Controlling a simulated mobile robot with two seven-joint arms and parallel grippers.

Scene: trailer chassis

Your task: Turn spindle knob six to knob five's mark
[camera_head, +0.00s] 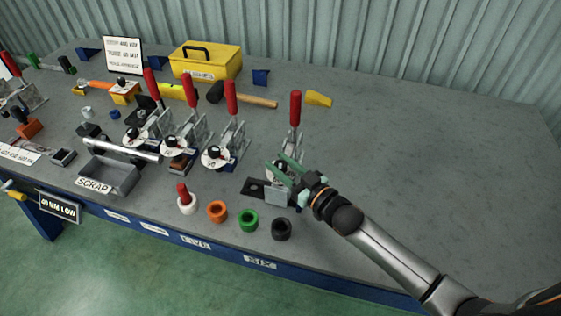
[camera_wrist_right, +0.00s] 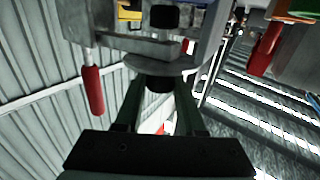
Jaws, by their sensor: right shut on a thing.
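Spindle knob six is a small dark knob on the rightmost clamp station, whose red lever (camera_head: 295,107) stands upright. My right gripper (camera_head: 281,164) reaches in from the right with its green fingers around this knob and hides most of it. In the right wrist view, the dark knob (camera_wrist_right: 160,84) sits between the two fingers, against a pale round disc (camera_wrist_right: 160,64). The gripper is shut on it. Knob six's mark cannot be read. Knob five (camera_head: 214,153) is black on a white dial at the station to the left; its mark is too small to read. My left gripper is out of view.
Red levers of neighbouring stations (camera_head: 231,98) stand to the left. White, orange (camera_head: 217,211), green (camera_head: 247,220) and black (camera_head: 282,229) rings lie in front, near the bench edge. A grey scrap tray (camera_head: 113,177) is further left. The bench right of station six is clear.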

